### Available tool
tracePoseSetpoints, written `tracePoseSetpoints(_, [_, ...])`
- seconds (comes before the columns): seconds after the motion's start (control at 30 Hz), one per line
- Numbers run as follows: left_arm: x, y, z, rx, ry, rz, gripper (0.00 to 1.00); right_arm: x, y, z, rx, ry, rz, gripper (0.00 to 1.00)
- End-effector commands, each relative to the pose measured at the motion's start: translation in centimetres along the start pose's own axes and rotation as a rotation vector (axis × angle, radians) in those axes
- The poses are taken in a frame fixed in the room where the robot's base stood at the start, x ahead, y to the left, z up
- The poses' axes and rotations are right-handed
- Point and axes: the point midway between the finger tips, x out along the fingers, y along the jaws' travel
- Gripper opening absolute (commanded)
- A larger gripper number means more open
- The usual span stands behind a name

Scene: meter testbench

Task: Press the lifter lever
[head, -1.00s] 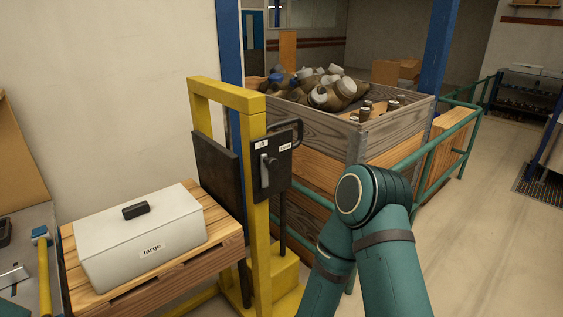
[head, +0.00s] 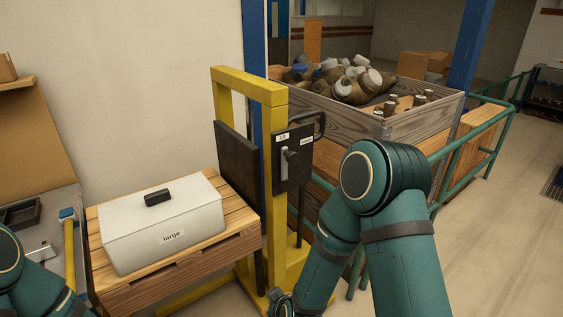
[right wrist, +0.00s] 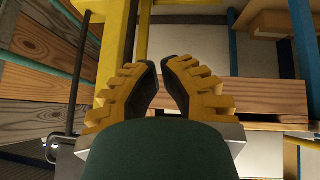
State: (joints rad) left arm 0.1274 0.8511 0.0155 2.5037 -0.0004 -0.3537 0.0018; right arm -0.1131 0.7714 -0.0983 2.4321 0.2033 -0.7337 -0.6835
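The lifter is a yellow frame (head: 277,190) with a dark control plate (head: 306,157) on its post. My right arm is bent in front and to the right of the lifter. The part near its wrist just shows at the bottom edge of the head view, well below the lever. In the right wrist view my right gripper (right wrist: 160,64) has yellow ribbed fingers with a narrow gap between them, and nothing held. My left arm shows at the lower left, its gripper out of view.
A white box labelled "large" (head: 165,222) stands on a wooden pallet (head: 225,248) left of the post. A green railing (head: 505,125) runs to the right. The floor at the right is clear.

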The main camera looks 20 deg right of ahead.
Motion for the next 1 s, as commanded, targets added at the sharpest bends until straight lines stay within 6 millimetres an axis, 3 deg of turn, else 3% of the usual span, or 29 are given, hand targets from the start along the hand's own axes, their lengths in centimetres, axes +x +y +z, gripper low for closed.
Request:
tracePoseSetpoints(0.03, [-0.4,0.1,0.0,0.000,-0.001,0.000,0.00,-0.7,1.2,-3.1,-0.126,0.076,0.079,0.00])
tracePoseSetpoints(0.2, [-1.1,0.4,0.1,0.000,-0.005,0.000,0.00,-4.2,5.0,-12.0,-0.538,0.238,0.412,0.00])
tracePoseSetpoints(0.4, [-1.7,0.6,0.2,-0.001,-0.008,0.000,0.00,-10.5,7.9,-19.9,-0.899,0.262,0.823,0.00])
tracePoseSetpoints(0.5, [-1.9,0.7,0.2,-0.001,-0.009,0.001,0.00,-13.1,8.6,-22.2,-1.004,0.229,0.974,0.00])
tracePoseSetpoints(0.63, [-2.0,0.7,0.2,-0.001,-0.010,0.001,0.00,-15.2,9.1,-23.7,-1.075,0.185,1.089,0.00])
tracePoseSetpoints(1.0, [-1.9,0.7,0.2,-0.001,-0.011,0.001,0.00,-15.8,9.3,-24.1,-1.100,0.167,1.126,0.00])
